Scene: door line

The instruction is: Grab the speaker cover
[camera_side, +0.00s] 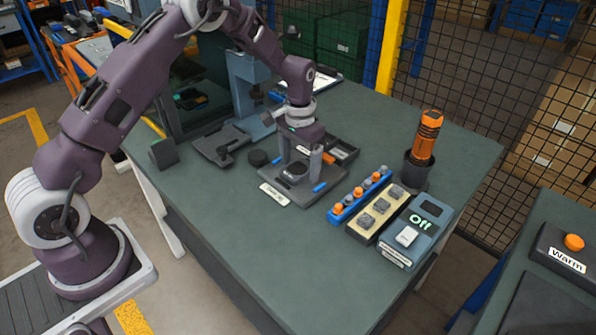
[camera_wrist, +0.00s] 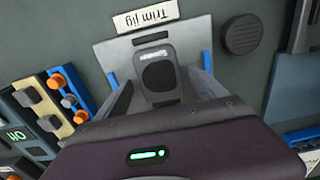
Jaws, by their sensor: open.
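The speaker cover (camera_wrist: 158,76) is a dark grey piece with a rounded black face and a small label that seems to read "Speaker". It sits on the grey trim jig (camera_wrist: 115,55), between two blue posts. In the side view the cover (camera_side: 293,173) shows low on the jig (camera_side: 306,197), partly hidden. My gripper (camera_wrist: 162,88) is open, with one finger on each side of the cover and a visible gap to it. In the side view my gripper (camera_side: 301,160) points down over the jig. Whether the fingers touch the jig is unclear.
A ridged dark disc (camera_wrist: 243,35) lies beside the jig. To the jig's right in the side view stand a blue rack (camera_side: 360,194) of knobs, a cream tray (camera_side: 378,214), a box reading "Off" (camera_side: 417,230) and an orange tool (camera_side: 427,135) upright in a holder. The table front is clear.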

